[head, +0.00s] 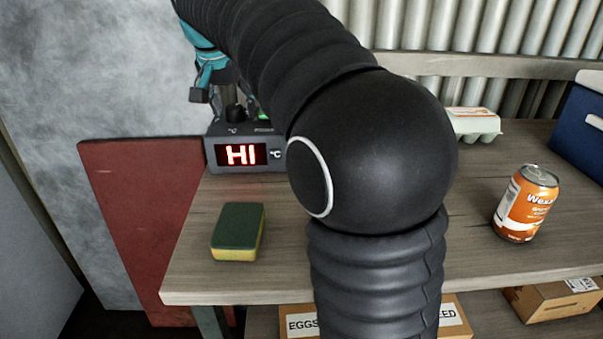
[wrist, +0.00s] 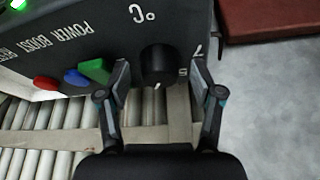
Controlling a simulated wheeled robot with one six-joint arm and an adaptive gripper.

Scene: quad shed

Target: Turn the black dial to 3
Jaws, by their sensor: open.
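The black dial (wrist: 157,66) is a round knob on the grey control box (head: 228,130), seen from above in the wrist view. A white mark shows at its edge, and some printed marks beside it are too small to read surely. My gripper (wrist: 160,78) is open, with one finger on each side of the dial; I cannot tell whether either touches it. In the head view the gripper (head: 225,85) is above the box, partly hidden by my arm. The box's display (head: 241,154) reads "HI" in red.
Red, blue and green buttons (wrist: 74,78) sit beside the dial. A sponge (head: 238,231), an orange can (head: 526,203), an egg carton (head: 474,123) and a blue box (head: 581,130) stand on the wooden bench (head: 480,264). A red panel (head: 140,215) stands left.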

